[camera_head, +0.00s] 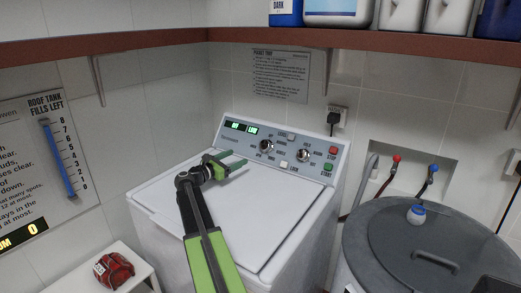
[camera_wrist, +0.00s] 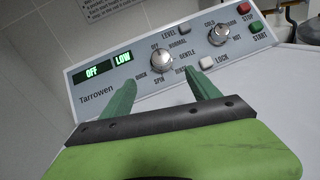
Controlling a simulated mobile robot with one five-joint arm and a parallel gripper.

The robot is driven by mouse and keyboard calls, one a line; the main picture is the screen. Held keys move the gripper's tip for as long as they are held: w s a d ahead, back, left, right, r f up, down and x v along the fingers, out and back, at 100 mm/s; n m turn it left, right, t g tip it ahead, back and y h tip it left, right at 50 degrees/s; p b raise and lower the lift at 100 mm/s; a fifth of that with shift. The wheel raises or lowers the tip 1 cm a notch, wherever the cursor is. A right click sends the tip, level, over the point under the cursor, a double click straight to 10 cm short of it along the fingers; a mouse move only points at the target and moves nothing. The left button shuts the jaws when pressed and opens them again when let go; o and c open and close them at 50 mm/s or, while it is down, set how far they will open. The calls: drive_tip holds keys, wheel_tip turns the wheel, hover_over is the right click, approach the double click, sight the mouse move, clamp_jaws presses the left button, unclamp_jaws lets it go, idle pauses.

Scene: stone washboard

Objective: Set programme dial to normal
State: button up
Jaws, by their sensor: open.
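The programme dial (camera_wrist: 161,60) is a round silver knob on the washer's sloped control panel. The dial also shows in the head view (camera_head: 266,146). The left display (camera_wrist: 97,70) reads OFF. The dial's pointer is too small to read surely. My gripper (camera_wrist: 160,77) is open and empty, its green fingers short of the panel, with the dial showing between and beyond the tips in the wrist view. In the head view my gripper (camera_head: 238,161) is over the lid, left of the dial.
A second dial (camera_wrist: 219,35), marked COLD to HOT, sits to the right. The LEVEL button (camera_wrist: 184,31), LOCK button (camera_wrist: 206,63), red STOP (camera_wrist: 249,16) and green START (camera_wrist: 256,27) are nearby. The white lid (camera_head: 225,205) is clear. A shelf (camera_head: 360,40) runs above.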

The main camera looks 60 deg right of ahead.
sight(264, 144)
drive_tip(key=s+d, duration=0.1)
drive_tip(key=d, duration=0.4)
drive_tip(key=s+d, duration=0.1)
drive_tip(key=d, duration=1)
drive_tip(key=shift+s+d, duration=0.2)
drive_tip(key=shift+s, duration=0.2)
drive_tip(key=c, duration=1.4)
